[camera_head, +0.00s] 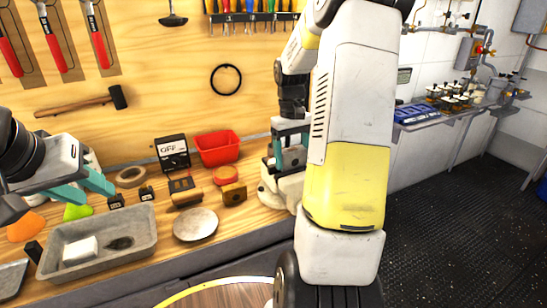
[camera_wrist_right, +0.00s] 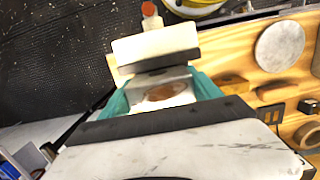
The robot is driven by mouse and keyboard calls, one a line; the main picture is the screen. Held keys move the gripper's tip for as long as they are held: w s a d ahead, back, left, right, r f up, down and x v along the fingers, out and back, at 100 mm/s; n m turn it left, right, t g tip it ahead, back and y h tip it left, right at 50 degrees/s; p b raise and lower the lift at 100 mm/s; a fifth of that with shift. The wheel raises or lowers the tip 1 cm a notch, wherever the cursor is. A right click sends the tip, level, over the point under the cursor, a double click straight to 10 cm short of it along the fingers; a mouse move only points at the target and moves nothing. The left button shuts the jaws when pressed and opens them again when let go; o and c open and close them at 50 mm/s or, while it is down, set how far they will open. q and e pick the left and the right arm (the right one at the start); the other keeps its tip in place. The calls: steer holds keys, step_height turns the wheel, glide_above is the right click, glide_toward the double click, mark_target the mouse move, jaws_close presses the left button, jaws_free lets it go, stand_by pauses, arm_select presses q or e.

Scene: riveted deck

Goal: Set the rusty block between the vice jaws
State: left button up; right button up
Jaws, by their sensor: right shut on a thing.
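My right gripper (camera_wrist_right: 160,94) is shut on a pale block with a brown rusty patch, the rusty block (camera_wrist_right: 166,91), seen between its teal fingers in the right wrist view. The vice's white jaw with a dark face (camera_wrist_right: 155,48) lies just beyond the block. I cannot tell whether the block is between the jaws or above them. In the head view the right gripper (camera_head: 290,135) points down over the pale vice (camera_head: 286,190), partly hidden by my right arm. My left gripper (camera_head: 82,188) is open and empty above the bench's left side.
The bench holds a grey stone tray (camera_head: 100,262), a round pale disc (camera_head: 195,225), a brown block (camera_head: 234,194), a red bin (camera_head: 217,147) and a meter (camera_head: 172,152). Tools hang on the wooden wall. Dark floor (camera_head: 450,210) lies open at right.

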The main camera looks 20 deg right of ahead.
steer(key=shift+a+f, duration=0.1)
steer(key=shift+f, duration=1.15)
steer(key=shift+f, duration=0.15)
steer(key=o, duration=2)
